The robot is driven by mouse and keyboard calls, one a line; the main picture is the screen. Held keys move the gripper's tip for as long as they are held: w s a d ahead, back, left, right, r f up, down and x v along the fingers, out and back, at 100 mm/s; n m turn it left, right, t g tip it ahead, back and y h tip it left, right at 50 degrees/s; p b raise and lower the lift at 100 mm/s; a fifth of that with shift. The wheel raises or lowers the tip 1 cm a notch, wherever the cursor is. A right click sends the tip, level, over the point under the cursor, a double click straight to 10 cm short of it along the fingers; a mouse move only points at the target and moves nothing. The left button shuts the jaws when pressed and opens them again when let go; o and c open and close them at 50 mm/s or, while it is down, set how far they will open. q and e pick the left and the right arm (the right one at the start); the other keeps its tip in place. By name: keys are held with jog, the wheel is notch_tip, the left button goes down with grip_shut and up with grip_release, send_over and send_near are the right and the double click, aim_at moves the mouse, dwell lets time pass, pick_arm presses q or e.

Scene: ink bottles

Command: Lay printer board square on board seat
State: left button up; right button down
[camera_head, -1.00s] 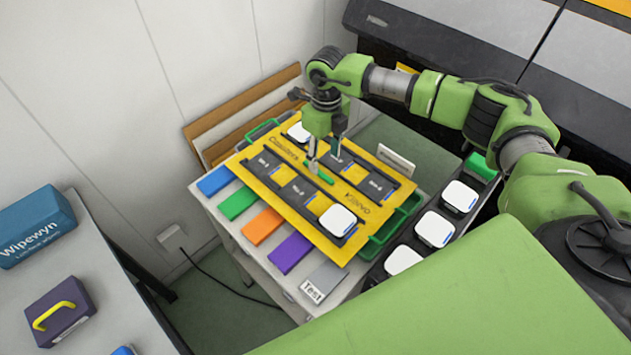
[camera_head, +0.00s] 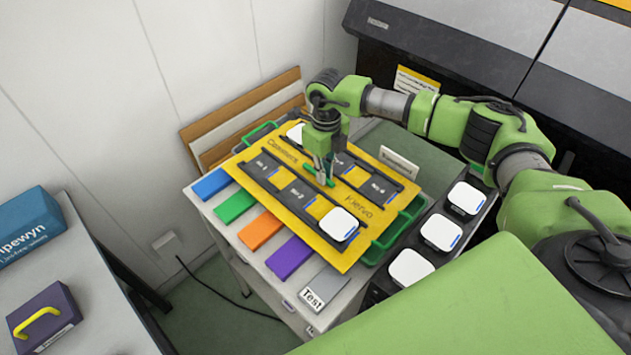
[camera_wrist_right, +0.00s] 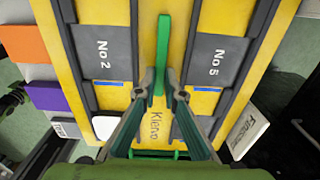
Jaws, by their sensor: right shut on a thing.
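The yellow printer board (camera_head: 350,256) lies on the grey-white table, with dark numbered slots and a green grip bar (camera_wrist_right: 165,45) in its middle. It carries a white-topped bottle (camera_head: 339,224) near its front end and another (camera_head: 296,132) at its far end. My right gripper (camera_head: 322,178) is above the board's middle, its fingers shut on the green bar; the wrist view also shows the fingertips (camera_wrist_right: 158,88) on it. Green handles (camera_head: 398,232) stick out past the board's ends. I cannot tell the board seat apart; the board hides what is under it. My left gripper is not in view.
Blue, green, orange, purple and grey "Test" tiles (camera_head: 318,289) line the table's left edge. A black rack (camera_head: 377,292) with white-topped bottles (camera_head: 441,232) stands at the right. A small white sign (camera_head: 399,162) stands behind the board, beside a flat dark green surface (camera_head: 420,147).

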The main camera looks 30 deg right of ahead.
jog(key=shift+w+r, duration=0.1)
jog(key=shift+w+r+p, duration=0.1)
jog(key=shift+r+p, duration=0.35)
jog(key=shift+r, duration=0.05)
jog(key=shift+r+p, duration=1.5)
jog(key=shift+r, duration=0.95)
